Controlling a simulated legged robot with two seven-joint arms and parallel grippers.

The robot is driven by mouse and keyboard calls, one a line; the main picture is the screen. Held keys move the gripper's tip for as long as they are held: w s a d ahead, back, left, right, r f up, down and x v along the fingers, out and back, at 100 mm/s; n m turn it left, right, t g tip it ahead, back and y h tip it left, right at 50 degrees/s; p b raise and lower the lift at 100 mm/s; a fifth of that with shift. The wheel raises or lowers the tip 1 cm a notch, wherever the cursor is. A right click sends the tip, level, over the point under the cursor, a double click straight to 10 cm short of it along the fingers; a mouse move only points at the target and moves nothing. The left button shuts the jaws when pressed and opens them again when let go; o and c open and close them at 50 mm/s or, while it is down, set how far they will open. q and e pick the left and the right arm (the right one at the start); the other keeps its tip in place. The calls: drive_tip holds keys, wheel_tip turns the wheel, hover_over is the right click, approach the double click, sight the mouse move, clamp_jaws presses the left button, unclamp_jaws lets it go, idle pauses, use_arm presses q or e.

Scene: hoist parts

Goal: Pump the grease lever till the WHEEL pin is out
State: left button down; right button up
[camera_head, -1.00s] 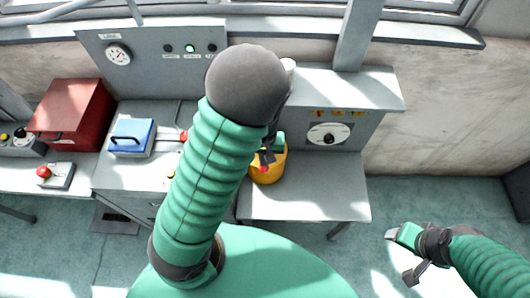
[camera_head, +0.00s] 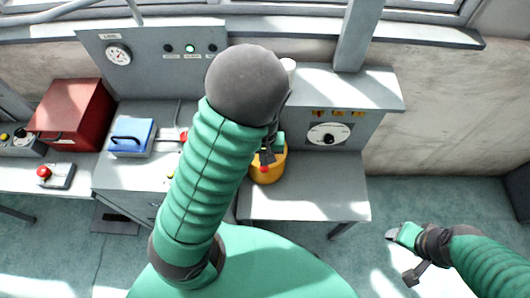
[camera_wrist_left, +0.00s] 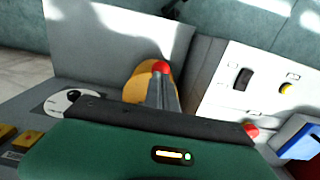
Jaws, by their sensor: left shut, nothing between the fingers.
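The yellow grease pump (camera_head: 270,172) stands on the grey bench, partly hidden by my left arm in the head view. A red knob (camera_head: 263,169) shows at its front, and in the left wrist view the red knob (camera_wrist_left: 160,67) sits just beyond my fingertips. My left gripper (camera_head: 266,160) is shut and empty, its grey fingers (camera_wrist_left: 161,85) at or close to the knob; contact cannot be made out. The lever's shaft is hidden. I cannot identify the WHEEL pin. My right gripper (camera_head: 393,237) is over the floor at the right, apart from everything; its jaws are unclear.
A grey housing with a white dial (camera_head: 329,134) and small yellow labels stands behind the bench (camera_head: 310,200). Floor at right is free.

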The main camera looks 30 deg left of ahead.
sight(264, 168)
use_arm(q)
drive_tip(key=shift+w+a+f+b, duration=0.1)
drive_tip(key=shift+w+f+b, duration=0.05)
drive_tip(key=shift+f+b, duration=1.75)
drive_tip(key=shift+w+a+f+b, duration=0.1)
drive_tip(key=shift+w+f+b, duration=0.05)
drive_tip(key=shift+f+b, duration=1.65)
drive_tip(key=shift+f+p, duration=0.3)
drive_tip(key=shift+p, duration=0.15)
drive_tip(key=r+p, duration=0.8)
drive_tip(key=shift+s+d+r, duration=0.15)
drive_tip(key=shift+s+d, duration=0.05)
drive_tip(key=shift+s, duration=0.1)
drive_tip(key=shift+f, duration=0.2)
